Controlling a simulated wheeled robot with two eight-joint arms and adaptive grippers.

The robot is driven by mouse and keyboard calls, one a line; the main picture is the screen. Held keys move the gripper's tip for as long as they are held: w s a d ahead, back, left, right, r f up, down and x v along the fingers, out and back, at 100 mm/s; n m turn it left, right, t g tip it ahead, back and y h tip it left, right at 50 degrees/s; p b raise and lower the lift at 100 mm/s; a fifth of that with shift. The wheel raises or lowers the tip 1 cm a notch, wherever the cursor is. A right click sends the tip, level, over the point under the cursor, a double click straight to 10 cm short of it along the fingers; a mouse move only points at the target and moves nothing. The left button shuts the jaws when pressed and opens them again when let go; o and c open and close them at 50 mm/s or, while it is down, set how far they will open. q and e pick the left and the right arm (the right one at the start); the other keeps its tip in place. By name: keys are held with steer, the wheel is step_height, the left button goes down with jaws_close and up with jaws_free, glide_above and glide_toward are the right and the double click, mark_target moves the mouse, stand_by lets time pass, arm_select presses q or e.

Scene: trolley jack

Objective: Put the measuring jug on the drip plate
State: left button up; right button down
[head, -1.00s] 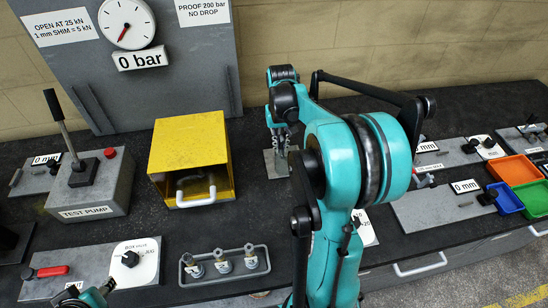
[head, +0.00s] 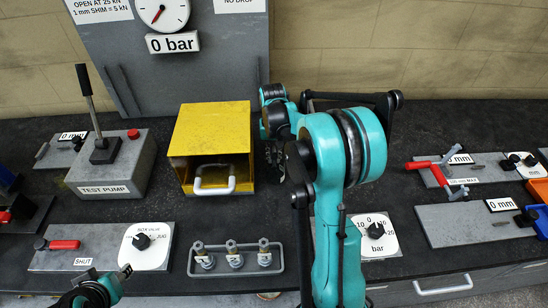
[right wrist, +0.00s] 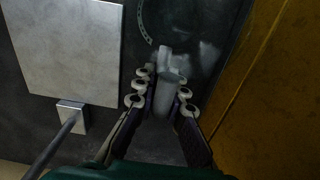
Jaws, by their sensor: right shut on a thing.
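In the right wrist view, my right gripper (right wrist: 163,100) is shut on a pale, translucent upright piece (right wrist: 167,92), which looks like the measuring jug's handle. A clear, dark-looking round body with a ticked pale arc (right wrist: 145,22) lies just beyond it; its outline is hard to make out. A flat, light grey square plate (right wrist: 72,45), apparently the drip plate, lies to the left, apart from the held piece. In the head view my right gripper (head: 275,160) is mostly hidden behind its arm, as are jug and plate. My left gripper (head: 122,273) shows only partly at the bottom left.
A yellow open-fronted box (head: 212,130) with a white handle stands close left of my right gripper; its wall (right wrist: 265,100) fills the wrist view's right. A test pump (head: 115,165), a caddy of small fittings (head: 235,262) and a bar dial (head: 375,232) stand around.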

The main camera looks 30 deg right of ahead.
steer(key=shift+r, duration=0.1)
steer(key=c, duration=1.6)
jaws_free()
